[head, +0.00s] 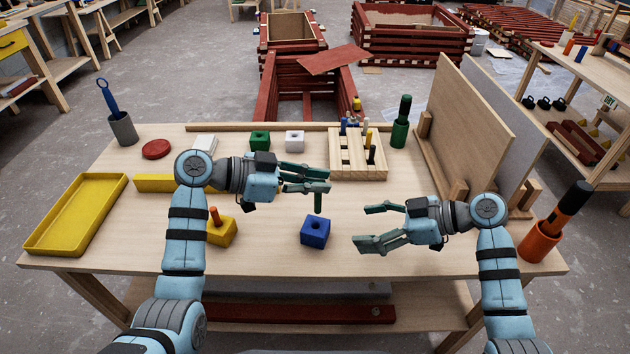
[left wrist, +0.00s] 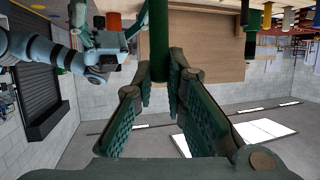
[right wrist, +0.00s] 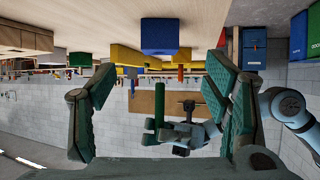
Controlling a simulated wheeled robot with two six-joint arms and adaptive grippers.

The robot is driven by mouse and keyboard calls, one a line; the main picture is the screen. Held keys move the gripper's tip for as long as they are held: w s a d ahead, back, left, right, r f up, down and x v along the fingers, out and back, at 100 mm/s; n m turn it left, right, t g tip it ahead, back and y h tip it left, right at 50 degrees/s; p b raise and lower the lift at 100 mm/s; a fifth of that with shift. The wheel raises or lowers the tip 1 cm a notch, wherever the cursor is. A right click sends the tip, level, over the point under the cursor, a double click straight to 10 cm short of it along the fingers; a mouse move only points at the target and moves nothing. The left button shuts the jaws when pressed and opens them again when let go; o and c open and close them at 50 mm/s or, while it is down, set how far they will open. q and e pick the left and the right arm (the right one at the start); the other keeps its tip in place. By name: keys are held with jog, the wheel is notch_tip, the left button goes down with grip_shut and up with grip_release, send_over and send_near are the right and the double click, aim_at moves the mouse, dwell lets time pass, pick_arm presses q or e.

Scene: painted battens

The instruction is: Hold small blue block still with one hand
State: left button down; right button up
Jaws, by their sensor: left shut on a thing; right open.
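The small blue block (head: 315,232) stands on the front middle of the workbench, with a dark hole in its top. It also shows in the right wrist view (right wrist: 159,36). My left gripper (head: 318,182) is shut on a green peg (head: 318,201), held upright above and behind the blue block, apart from it. The green peg also shows in the left wrist view (left wrist: 158,40). My right gripper (head: 374,226) is open and empty, just right of the blue block, its fingers pointing toward it and not touching it.
A yellow block (head: 221,231) with an orange peg stands left of the blue block. A wooden rack (head: 343,169) with several pegs is behind. Green (head: 260,140) and white (head: 294,140) blocks stand at the back. An orange holder (head: 540,242) is at right, a yellow tray (head: 40,240) at left.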

aim_at(328, 230)
jog(key=shift+o, duration=0.2)
jog(key=shift+a, duration=0.1)
jog(key=shift+x, duration=1.1)
jog(key=x, duration=1)
jog(key=shift+r, duration=0.15)
jog(key=shift+c, duration=0.3)
jog(key=c, duration=0.9)
